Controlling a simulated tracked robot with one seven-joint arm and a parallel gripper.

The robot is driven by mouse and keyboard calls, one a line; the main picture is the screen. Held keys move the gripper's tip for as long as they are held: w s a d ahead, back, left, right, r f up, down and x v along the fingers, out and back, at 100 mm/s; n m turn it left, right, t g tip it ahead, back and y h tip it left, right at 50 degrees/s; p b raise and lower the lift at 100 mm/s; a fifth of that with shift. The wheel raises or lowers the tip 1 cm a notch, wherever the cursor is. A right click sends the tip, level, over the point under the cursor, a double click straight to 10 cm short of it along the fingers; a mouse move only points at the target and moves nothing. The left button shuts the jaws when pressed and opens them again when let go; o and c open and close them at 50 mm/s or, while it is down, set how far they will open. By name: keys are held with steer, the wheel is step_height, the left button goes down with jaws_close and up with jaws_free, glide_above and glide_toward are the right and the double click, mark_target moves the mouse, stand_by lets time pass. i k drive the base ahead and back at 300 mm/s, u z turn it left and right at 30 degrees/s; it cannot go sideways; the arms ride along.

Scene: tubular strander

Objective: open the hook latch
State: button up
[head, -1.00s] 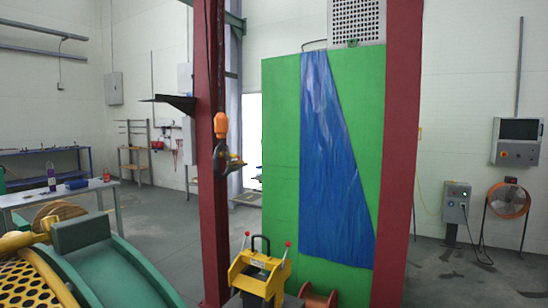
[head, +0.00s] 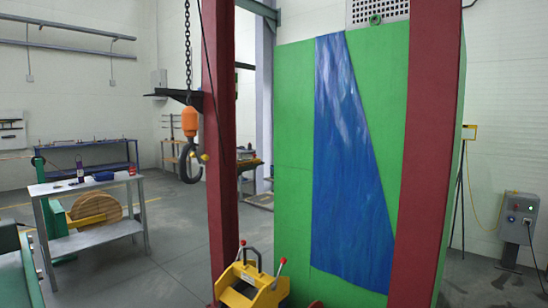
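The hook (head: 190,168) is dark and hangs in the head view, left of centre, below an orange block (head: 189,122) on a chain (head: 187,60). It hangs just left of a red column (head: 220,200). A small yellow part (head: 204,157) shows at the right side of the hook opening, perhaps the latch; it is too small to tell whether the latch is open or shut.
A yellow machine with red-tipped levers (head: 250,288) stands low in front. A green cabinet (head: 293,160) with a blue sheet (head: 345,160) stands behind the red columns. A grey table (head: 95,240) is at left. Open floor lies between table and column.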

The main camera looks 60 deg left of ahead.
mark_target(201, 159)
steer(key=z, duration=0.05)
steer(key=i, duration=2.1)
steer(key=u, duration=2.25)
steer(key=i, duration=0.15)
steer(key=u, duration=1.8)
steer(key=i, duration=0.95)
steer(key=z, duration=0.2)
